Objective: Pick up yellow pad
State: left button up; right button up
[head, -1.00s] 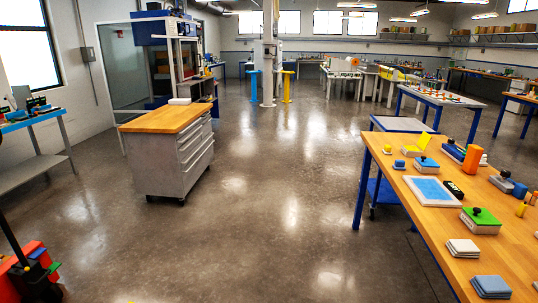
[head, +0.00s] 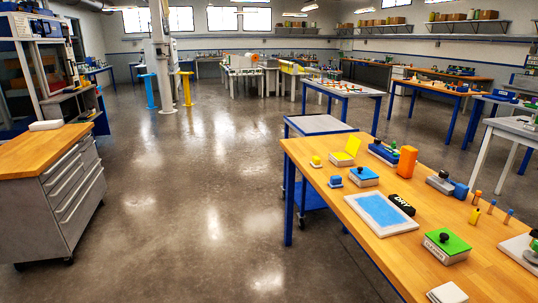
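A small box with a yellow top (head: 341,158) and a raised yellow panel (head: 353,146) sits near the far left part of the wooden table (head: 310,152) on the right. It looks like an open yellow pad. A small yellow-topped piece (head: 316,160) stands just left of it. Neither of my grippers is in the head view, and nothing touches the yellow pad.
Near the pad are a blue-topped box (head: 364,177), a white-framed blue panel (head: 381,212), a black DRY block (head: 400,205), an orange block (head: 406,162) and a green-topped box (head: 447,245). A wood-topped drawer cabinet (head: 60,190) stands left. The floor between is clear.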

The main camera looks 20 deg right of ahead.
aim_at(315, 163)
jog(key=i+z, duration=0.2)
jog(key=i, duration=1.2)
